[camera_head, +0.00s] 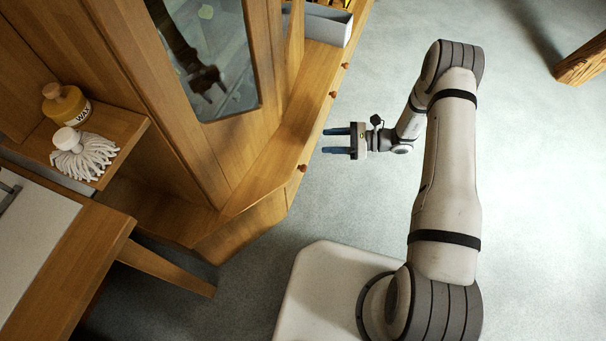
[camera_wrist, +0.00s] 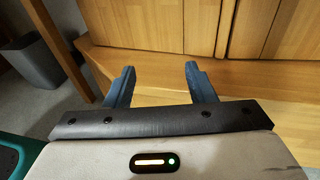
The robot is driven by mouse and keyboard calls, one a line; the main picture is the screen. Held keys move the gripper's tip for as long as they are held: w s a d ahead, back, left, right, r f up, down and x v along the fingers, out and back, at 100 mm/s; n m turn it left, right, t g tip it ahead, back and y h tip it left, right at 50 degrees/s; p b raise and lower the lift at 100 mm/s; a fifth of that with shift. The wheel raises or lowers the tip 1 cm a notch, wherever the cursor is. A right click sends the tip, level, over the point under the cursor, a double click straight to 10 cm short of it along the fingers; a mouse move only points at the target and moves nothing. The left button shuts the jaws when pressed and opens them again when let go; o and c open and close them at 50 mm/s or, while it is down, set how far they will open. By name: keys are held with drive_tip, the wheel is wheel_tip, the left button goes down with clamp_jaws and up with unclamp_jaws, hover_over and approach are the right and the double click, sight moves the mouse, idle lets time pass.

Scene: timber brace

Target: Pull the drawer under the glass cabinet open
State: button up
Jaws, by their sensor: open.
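The wooden glass cabinet (camera_head: 285,85) stands at the upper left of the head view, its glass pane (camera_head: 205,55) facing up in the picture. Small round knobs (camera_head: 333,95) (camera_head: 303,168) (camera_head: 346,66) line the front edge below its ledge. The drawer front itself is mostly hidden from above, and I cannot tell which knob is its own. My gripper (camera_head: 328,142) is open and empty, its blue fingers pointing left toward the cabinet, between two knobs in the picture and apart from the edge. In the wrist view my gripper (camera_wrist: 160,78) faces the wooden ledge (camera_wrist: 150,65); no knob shows there.
A grey box (camera_head: 325,25) with things in it sits on the ledge at the top. A grey bin (camera_wrist: 35,62) stands left. A timber beam (camera_head: 582,62) is at upper right.

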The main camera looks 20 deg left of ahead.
sight(304, 169)
wheel_tip(304, 169, down, 18)
drive_tip(key=s+m+t+y+b, duration=0.2)
drive_tip(key=m+t+b, duration=0.2)
drive_tip(key=m, duration=0.2)
drive_tip(key=a, duration=0.2)
drive_tip(key=a+b, duration=0.1)
drive_tip(key=a, duration=0.5)
drive_tip(key=shift+w+a+f, duration=0.2)
drive_tip(key=shift+w+f, duration=0.1)
drive_tip(key=shift+f, duration=0.05)
drive_tip(key=shift+c, duration=0.3)
